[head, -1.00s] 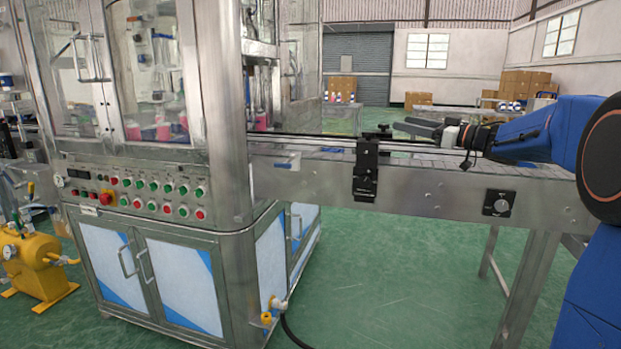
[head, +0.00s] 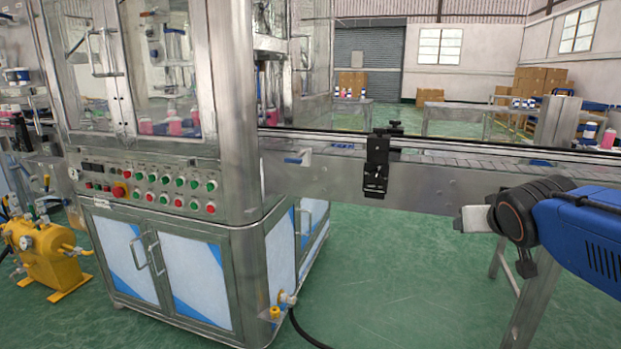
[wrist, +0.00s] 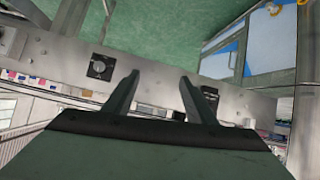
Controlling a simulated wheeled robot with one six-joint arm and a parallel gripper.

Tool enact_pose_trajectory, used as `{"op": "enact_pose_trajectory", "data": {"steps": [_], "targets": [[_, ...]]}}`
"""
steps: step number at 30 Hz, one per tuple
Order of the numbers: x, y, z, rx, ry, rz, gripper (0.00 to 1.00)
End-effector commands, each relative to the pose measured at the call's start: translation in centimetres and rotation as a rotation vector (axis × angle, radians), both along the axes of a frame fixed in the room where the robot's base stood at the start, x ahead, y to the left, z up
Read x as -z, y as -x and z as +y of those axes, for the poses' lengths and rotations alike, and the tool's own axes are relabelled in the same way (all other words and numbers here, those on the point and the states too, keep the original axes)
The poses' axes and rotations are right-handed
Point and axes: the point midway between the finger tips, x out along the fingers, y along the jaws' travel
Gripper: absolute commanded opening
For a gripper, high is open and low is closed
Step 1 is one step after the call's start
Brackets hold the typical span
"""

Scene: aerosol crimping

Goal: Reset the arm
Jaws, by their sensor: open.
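My gripper (wrist: 158,77) shows in the wrist view with its two dark fingers apart and nothing between them. The conveyor's steel side panel lies beyond the fingers in that view. In the head view, my blue arm comes in from the right and its black wrist joint is in front of the conveyor (head: 440,188), below the belt level. A pale grey end piece (head: 474,219) sticks out to the left of that joint. The fingers cannot be made out clearly in the head view.
The crimping machine (head: 160,192) with its button panel and blue-white doors stands left. A black clamp bracket (head: 377,165) sits on the conveyor's near side. A yellow pump unit (head: 45,255) stands at far left. Green floor (head: 390,280) is clear in front of the conveyor.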

Motion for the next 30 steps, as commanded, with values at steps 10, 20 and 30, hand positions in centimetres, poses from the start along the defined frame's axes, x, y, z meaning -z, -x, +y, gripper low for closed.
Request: {"op": "enact_pose_trajectory", "data": {"steps": [10, 20, 30], "targets": [[11.9, 15.5, 5.3, -0.087, -0.110, 0.423, 0.51], [15.4, 21.0, 7.6, -0.156, -0.156, 0.569, 0.51], [15.4, 20.9, 7.6, -0.155, -0.156, 0.568, 0.51]]}}
